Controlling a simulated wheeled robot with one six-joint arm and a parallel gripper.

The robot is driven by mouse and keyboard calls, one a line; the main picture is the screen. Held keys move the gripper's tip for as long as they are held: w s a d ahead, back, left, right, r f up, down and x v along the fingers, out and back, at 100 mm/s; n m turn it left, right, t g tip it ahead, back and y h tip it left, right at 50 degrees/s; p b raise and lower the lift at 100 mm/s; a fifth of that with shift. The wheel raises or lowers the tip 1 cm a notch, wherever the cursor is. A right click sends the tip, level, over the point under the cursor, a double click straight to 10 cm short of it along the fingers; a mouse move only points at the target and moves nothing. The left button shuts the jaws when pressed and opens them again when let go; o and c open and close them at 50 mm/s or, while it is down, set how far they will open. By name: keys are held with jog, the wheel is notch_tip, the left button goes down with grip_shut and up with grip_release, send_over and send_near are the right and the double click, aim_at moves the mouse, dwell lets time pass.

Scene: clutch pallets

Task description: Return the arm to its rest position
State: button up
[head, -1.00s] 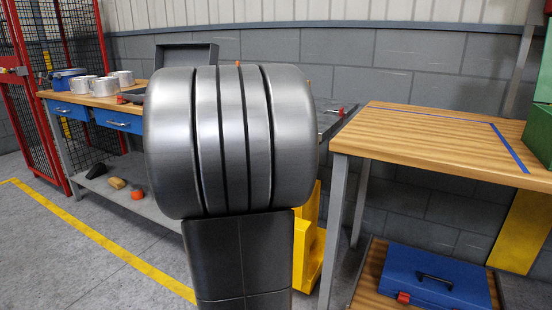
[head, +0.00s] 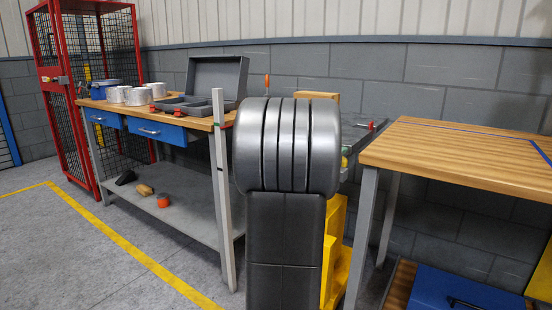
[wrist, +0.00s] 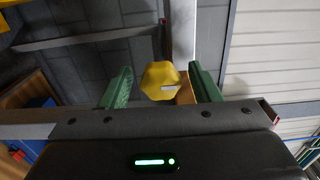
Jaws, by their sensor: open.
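My gripper (wrist: 160,82) shows in the wrist view with its two green fingers spread apart. A yellow, roughly six-sided piece (wrist: 160,80) shows between the fingers, with a gap on each side; how far beyond them it lies I cannot tell. In the head view my grey arm fills the middle, upright and rounded at the top. My gripper is largely hidden behind it there, and I cannot make out its fingers.
A workbench (head: 182,122) at the left bears pale cylinders (head: 138,96) and an open grey case (head: 215,82). A wooden table (head: 450,150) stands right, with a blue toolbox (head: 450,292) low beneath. A red mesh cage (head: 90,100) stands far left. Floor at front left is clear.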

jog(key=shift+s+a, duration=0.1)
jog(key=shift+s, duration=0.05)
jog(key=p+v, duration=0.3)
jog(key=v, duration=1)
jog(key=shift+n, duration=0.3)
jog(key=b+x, duration=0.2)
jog(key=x, duration=1.1)
jog(key=shift+w+r, duration=0.2)
jog(key=shift+s+r+n+p, duration=0.1)
jog(key=shift+n+p, duration=0.6)
jog(key=shift+n, duration=0.5)
jog(key=n+p, duration=0.4)
jog(key=n, duration=0.2)
jog(key=shift+n, duration=0.3)
jog(key=n+p, duration=0.4)
jog(key=n, duration=0.1)
jog(key=n+p, duration=0.2)
jog(key=n, duration=0.1)
jog(key=shift+f+n+p, duration=0.25)
jog(key=shift+n+p, duration=0.05)
